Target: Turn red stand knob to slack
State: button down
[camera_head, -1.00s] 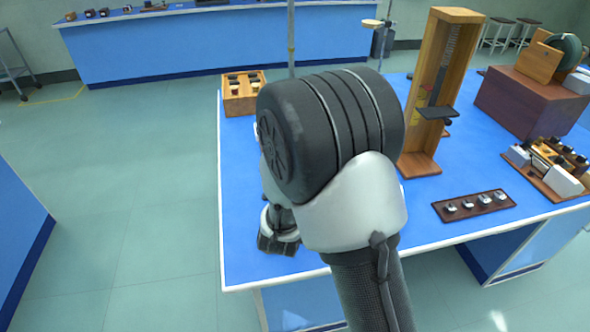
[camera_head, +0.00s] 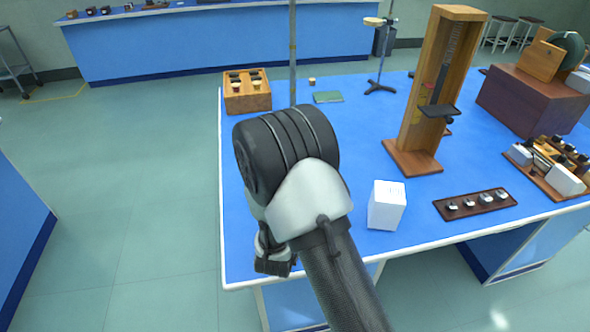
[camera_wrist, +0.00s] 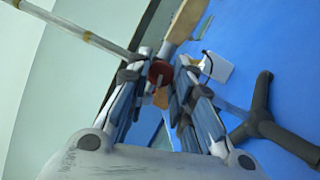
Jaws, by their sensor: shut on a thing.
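The red stand knob (camera_wrist: 160,72) shows between my fingertips in the wrist view. My gripper (camera_wrist: 161,76) is shut on it, one finger on each side. In the head view, my gripper (camera_head: 272,265) is low over the near left part of the blue bench, and my arm hides the knob. The stand's thin upright rod (camera_head: 292,50) rises behind my arm. A rod (camera_wrist: 88,36) also crosses the upper left of the wrist view. A dark stand foot with spreading legs (camera_wrist: 262,122) lies at the right there.
A white box (camera_head: 386,206) stands right of my arm. A wooden block holder (camera_head: 247,103) sits at the back left. Open floor lies left of the bench.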

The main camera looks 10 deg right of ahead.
jog(key=shift+n, duration=0.7)
jog(key=shift+t, duration=0.3)
jog(key=c, duration=1.4)
grip_release()
jog(key=shift+f, duration=0.1)
jog(key=v, duration=1.2)
